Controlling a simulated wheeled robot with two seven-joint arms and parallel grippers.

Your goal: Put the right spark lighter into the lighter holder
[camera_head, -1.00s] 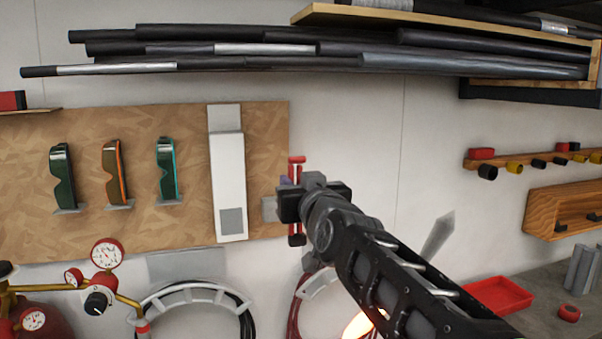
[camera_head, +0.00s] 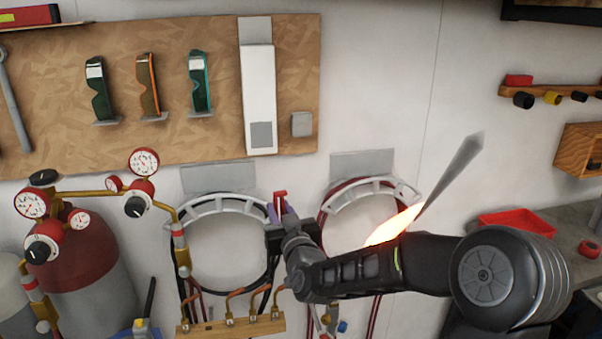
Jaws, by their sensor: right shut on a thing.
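My right gripper (camera_head: 279,226) is shut on a red spark lighter (camera_head: 280,196). The lighter's red top sticks up above the jaws; its lower part is hidden behind the gripper and wrist. The gripper is below the pegboard's lower right corner, in front of the gap between two hanging hose coils. A small grey block (camera_head: 302,124) is fixed on the board above it, apart from the lighter; I cannot tell whether this is the lighter holder. My left gripper is not in view.
The board (camera_head: 220,135) carries several safety glasses and a white panel. Gas cylinders with gauges (camera_head: 95,245) stand at left. A wooden torch rack (camera_head: 230,325) is below the gripper. A bright flame (camera_head: 395,228) shows behind my forearm. A red tray (camera_head: 515,224) lies on the right bench.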

